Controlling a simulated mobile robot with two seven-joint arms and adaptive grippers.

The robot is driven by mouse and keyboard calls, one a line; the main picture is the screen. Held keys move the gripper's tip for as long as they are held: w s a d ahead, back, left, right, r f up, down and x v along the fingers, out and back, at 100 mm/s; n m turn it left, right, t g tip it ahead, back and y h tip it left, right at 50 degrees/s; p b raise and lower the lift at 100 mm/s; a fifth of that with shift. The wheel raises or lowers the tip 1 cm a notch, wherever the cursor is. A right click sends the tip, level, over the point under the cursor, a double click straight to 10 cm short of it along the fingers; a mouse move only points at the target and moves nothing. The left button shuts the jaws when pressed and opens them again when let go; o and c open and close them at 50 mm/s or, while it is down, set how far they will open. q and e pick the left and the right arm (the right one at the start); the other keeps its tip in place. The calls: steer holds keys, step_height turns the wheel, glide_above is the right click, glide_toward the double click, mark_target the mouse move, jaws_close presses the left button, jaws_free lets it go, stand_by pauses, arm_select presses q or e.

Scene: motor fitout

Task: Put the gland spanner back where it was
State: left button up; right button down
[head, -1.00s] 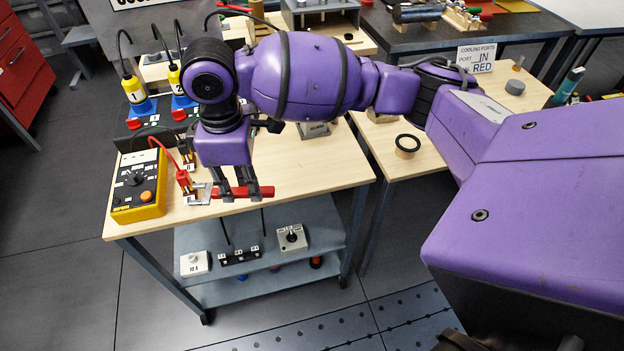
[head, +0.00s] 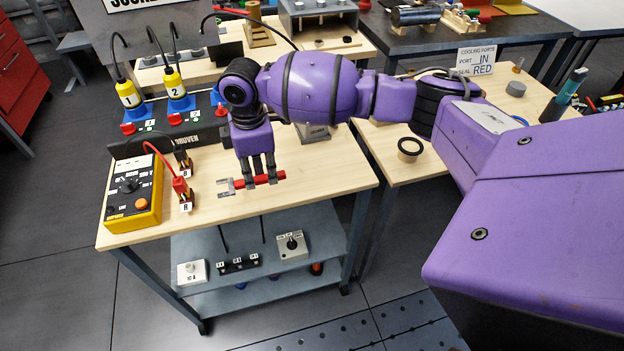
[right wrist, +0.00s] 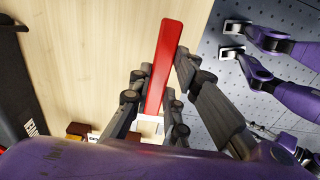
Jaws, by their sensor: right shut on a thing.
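The gland spanner has a red handle (head: 275,178) and a grey forked end that points left in the head view. My right gripper (head: 261,181) is shut on the red handle, over the front part of the wooden bench top (head: 325,170). The right wrist view shows the red handle (right wrist: 164,62) between the dark fingers (right wrist: 152,98), with a pale end partly hidden below. I cannot tell whether the spanner touches the bench or hangs just above it. My left gripper is not in view.
Left of the spanner stand a red plug (head: 180,186) in a block marked R and a yellow meter (head: 134,196). Behind are two yellow glands (head: 174,84) on a dark box. The bench right of the gripper is clear.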

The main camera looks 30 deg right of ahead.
mark_target(262, 180)
steer(key=shift+w+d+f, duration=0.1)
steer(key=shift+w+f, duration=0.05)
steer(key=shift+w, duration=0.05)
steer(key=shift+w+d+f, duration=0.1)
steer(key=shift+w+f, duration=0.05)
steer(key=shift+f, duration=0.75)
steer(key=shift+w+d+f, duration=0.1)
steer(key=shift+f, duration=0.8)
steer(key=shift+f, duration=0.15)
steer(key=c, duration=1.7)
jaws_free()
steer(key=shift+o, duration=0.3)
step_height(262, 180, up, 12)
steer(key=shift+r, duration=0.15)
